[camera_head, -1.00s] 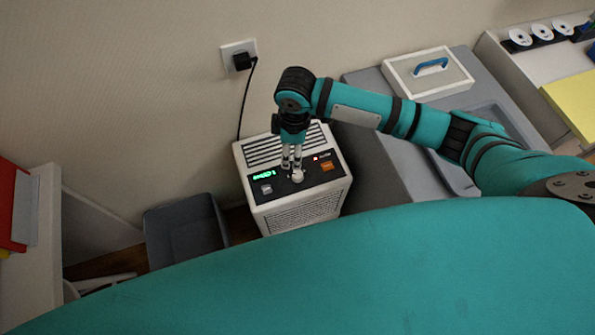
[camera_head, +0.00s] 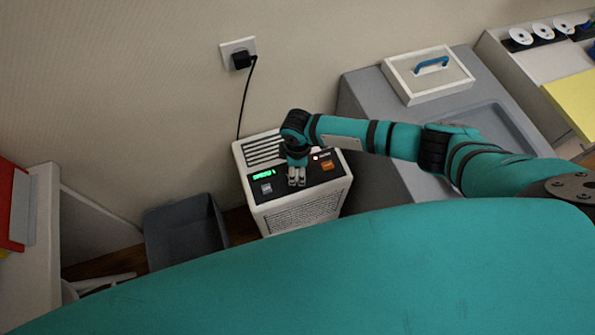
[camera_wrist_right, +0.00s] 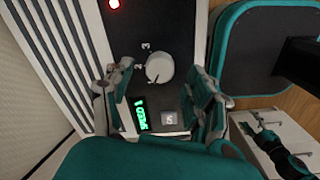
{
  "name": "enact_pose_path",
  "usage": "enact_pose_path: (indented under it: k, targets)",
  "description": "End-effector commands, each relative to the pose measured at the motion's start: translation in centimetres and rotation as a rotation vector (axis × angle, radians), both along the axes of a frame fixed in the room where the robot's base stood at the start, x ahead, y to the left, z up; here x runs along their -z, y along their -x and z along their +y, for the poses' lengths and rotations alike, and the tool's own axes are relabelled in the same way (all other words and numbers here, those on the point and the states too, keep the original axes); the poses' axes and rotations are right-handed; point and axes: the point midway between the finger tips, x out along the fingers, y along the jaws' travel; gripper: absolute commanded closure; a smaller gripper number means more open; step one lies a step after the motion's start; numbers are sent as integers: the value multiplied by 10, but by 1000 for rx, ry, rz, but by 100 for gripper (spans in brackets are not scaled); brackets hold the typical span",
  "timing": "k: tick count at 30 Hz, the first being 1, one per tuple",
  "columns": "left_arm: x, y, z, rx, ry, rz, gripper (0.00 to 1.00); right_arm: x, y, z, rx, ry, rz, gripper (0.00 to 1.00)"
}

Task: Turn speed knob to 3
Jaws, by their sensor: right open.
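A white machine (camera_head: 300,214) stands by the wall with a black control panel on top. In the wrist view its round white speed knob (camera_wrist_right: 159,66) shows beside a printed 3, with a dark mark on its lower-left side. The green display (camera_wrist_right: 140,114) appears to read SPEED 1. My right gripper (camera_head: 297,181) is over the panel and hides the knob in the head view. In the wrist view its open fingers (camera_wrist_right: 161,77) stand either side of the knob, apart from it. A small teal and black arm end, apparently my left (camera_wrist_right: 262,133), shows at the lower right.
A grey button (camera_wrist_right: 169,118) sits by the display, and an orange button (camera_head: 327,165) sits on the panel's right. A grey bin (camera_head: 185,232) stands left of the machine. A grey counter (camera_head: 362,95) is close on its right. A cord runs to the wall outlet (camera_head: 238,48).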

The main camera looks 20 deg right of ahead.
Motion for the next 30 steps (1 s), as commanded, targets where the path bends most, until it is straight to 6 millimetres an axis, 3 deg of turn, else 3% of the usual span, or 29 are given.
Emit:
enact_pose_path:
  k: [6, 15, 28, 30]
  targets:
    - [3, 0, 0, 0, 0, 0, 39, 20, 0, 1, -1, -1, 0, 44]
    - [3, 0, 0, -1, 0, 1, 39, 22, 0, 1, -1, -1, 0, 44]
    - [3, 0, 0, -1, 0, 1, 39, 22, 0, 0, 0, -1, 0, 99]
    - [3, 0, 0, -1, 0, 1, 39, 22, 0, 0, 0, -1, 0, 99]
